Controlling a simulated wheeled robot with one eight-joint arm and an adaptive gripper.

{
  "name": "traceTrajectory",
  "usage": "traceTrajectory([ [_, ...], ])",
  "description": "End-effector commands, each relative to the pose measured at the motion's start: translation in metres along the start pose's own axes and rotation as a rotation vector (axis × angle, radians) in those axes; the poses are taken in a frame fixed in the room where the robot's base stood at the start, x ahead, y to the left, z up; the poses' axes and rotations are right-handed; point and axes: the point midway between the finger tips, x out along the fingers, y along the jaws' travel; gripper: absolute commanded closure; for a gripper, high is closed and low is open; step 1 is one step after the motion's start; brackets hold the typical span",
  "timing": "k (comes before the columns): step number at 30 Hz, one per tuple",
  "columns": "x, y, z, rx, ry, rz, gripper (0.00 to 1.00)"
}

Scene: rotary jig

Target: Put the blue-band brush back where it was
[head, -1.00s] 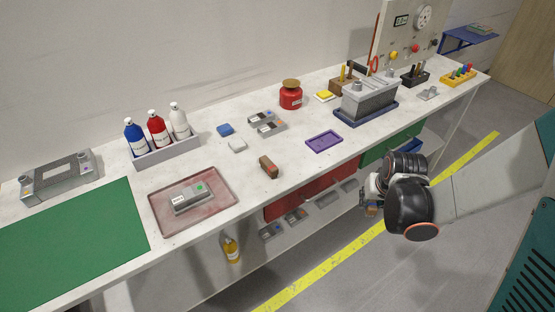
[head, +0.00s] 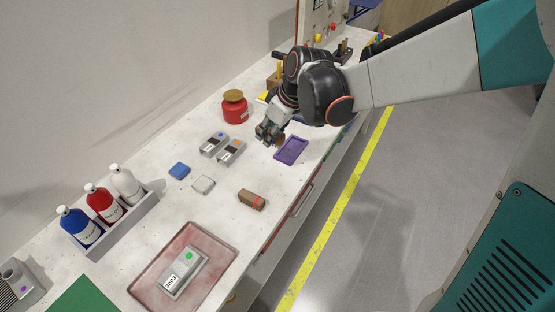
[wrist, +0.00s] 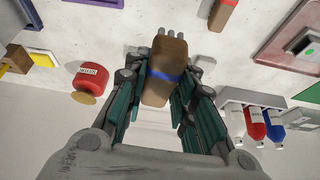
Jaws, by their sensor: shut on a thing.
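The blue-band brush (wrist: 166,72) is a brown block with a blue band around its middle. It sits between the fingers of my gripper (wrist: 168,95) in the wrist view. In the head view my gripper (head: 268,133) is over the bench, just left of the purple tray (head: 291,150). Only a small brown part of the brush (head: 280,140) shows there, and I cannot tell its height above the bench. A similar brush with a red band (head: 251,200) lies near the bench's front edge; it also shows at the top of the wrist view (wrist: 222,14).
A red tin (head: 236,110) stands behind my gripper. Two grey units (head: 231,152), a blue pad (head: 179,171) and a white pad (head: 203,185) lie left of it. A pink tray (head: 145,284) and a bottle rack (head: 130,225) are farther left. Clear bench surrounds the red-band brush.

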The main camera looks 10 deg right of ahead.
Motion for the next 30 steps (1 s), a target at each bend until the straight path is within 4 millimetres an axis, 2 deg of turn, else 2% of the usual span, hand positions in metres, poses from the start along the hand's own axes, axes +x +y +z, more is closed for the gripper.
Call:
traceTrajectory([
  [2,-0.008,-0.01,-0.007,-0.043,0.006,-0.016,1.0],
  [5,-0.001,-0.013,-0.007,-0.065,0.009,-0.024,1.0],
  [21,0.115,-0.012,0.044,-0.063,0.009,-0.023,1.0],
  [24,0.127,-0.012,0.049,-0.062,0.009,-0.023,1.0],
  [30,0.137,-0.012,0.054,-0.062,0.009,-0.023,1.0],
])
